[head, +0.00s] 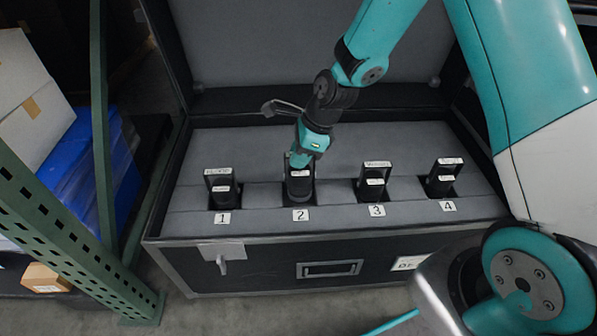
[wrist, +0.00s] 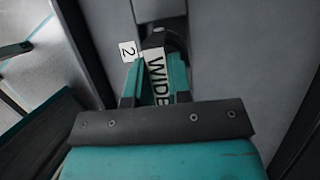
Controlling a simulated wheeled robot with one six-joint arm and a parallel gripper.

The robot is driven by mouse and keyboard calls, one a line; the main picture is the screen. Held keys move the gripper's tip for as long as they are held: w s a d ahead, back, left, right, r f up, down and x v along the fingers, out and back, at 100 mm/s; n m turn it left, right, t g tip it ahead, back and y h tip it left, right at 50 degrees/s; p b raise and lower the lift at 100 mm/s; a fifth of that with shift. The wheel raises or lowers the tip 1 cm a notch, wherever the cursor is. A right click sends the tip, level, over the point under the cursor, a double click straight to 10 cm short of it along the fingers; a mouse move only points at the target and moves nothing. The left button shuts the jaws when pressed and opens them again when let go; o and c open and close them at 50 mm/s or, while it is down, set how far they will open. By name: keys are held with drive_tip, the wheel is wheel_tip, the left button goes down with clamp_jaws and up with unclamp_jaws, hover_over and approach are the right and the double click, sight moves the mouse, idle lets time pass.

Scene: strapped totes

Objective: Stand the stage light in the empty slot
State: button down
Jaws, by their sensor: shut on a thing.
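The stage light (head: 300,187) is a dark, upright body with white labels, standing in the foam slot marked 2 (head: 284,199) in the head view. In the wrist view its yoke bears a label reading "WIDE" (wrist: 157,75), beside the number 2 card (wrist: 127,50). My gripper (head: 300,162) is above it, shut on its top part; the teal fingers (wrist: 154,82) flank the label in the wrist view. The light's lower end is hidden in the slot, so I cannot tell whether it touches the bottom.
Similar lights stand in slots 1 (head: 223,190), 3 (head: 373,184) and 4 (head: 441,180). The black case (head: 230,253) has its lid (head: 300,40) open behind. A green perforated rack post (head: 80,235) and a blue bin (head: 75,165) are at left.

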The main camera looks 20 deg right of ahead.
sight(300, 175)
drive_tip(key=shift+f+b, duration=0.7)
drive_tip(key=shift+f, duration=1.45)
drive_tip(key=c, duration=1.1)
unclamp_jaws()
drive_tip(key=shift+o, duration=0.2)
